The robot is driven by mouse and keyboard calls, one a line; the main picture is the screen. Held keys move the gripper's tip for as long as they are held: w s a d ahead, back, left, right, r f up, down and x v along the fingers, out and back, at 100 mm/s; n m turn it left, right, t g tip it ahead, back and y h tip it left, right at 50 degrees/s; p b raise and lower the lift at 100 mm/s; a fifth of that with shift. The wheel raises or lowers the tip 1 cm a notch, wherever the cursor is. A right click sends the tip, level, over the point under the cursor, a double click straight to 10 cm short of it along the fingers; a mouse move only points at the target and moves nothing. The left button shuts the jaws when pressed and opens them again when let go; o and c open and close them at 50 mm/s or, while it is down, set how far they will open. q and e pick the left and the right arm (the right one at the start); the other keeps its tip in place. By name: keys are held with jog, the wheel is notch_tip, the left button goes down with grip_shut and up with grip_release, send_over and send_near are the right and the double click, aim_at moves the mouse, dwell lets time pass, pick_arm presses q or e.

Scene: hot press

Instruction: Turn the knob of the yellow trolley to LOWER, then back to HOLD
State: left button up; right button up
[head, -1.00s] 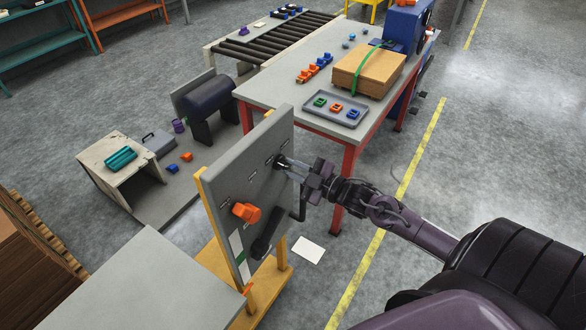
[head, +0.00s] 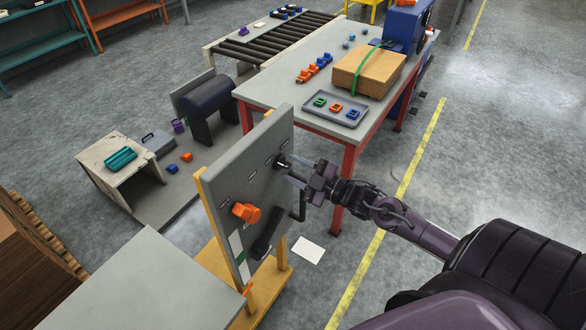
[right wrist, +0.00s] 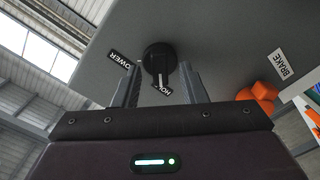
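The yellow trolley (head: 268,284) carries an upright grey panel (head: 237,178) at the middle of the head view. Its black knob (head: 281,160) sits near the panel's upper right. In the right wrist view the knob (right wrist: 158,54) lies between LOWER (right wrist: 121,60) at left and HOLD (right wrist: 162,89) below; its bar appears to point at HOLD. My right gripper (head: 298,171) is in front of the knob. In the right wrist view its fingers (right wrist: 160,84) stand apart on either side of the knob bar, with visible gaps. My left gripper is out of view.
The panel also bears an orange knob (head: 246,212), beside a BRAKE label (right wrist: 281,64) in the wrist view, and a black handle (head: 266,235). A red-legged table (head: 262,92) stands close behind. A grey tabletop (head: 145,285) is at front left. Floor at right is clear.

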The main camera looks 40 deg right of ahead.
jog(key=b+v, duration=0.1)
jog(key=v, duration=0.6)
dwell(0.5)
jog(key=s+d+f+m+g+h, duration=0.2)
jog(key=s+f+m, duration=0.1)
jog(key=f, duration=0.7)
jog(key=s+d+f+m+g+h, duration=0.2)
jog(key=s+f+m+h, duration=0.15)
jog(key=f, duration=0.75)
jog(key=s+d+f+m+g+h, duration=0.2)
jog(key=s+f, duration=0.2)
jog(key=f, duration=0.6)
jog(key=s+a+f+m+g, duration=0.1)
jog(key=s+a+f+g, duration=0.3)
jog(key=s+a+f, duration=0.5)
jog(key=s+a+f+m+g+b, duration=0.1)
jog(key=s+a+f+g, duration=0.4)
jog(key=s+a+f, duration=0.5)
jog(key=s+f, duration=0.3)
jog(key=s, duration=0.2)
jog(key=shift+s+m+g+y, duration=0.3)
jog(key=shift+m+y, duration=0.05)
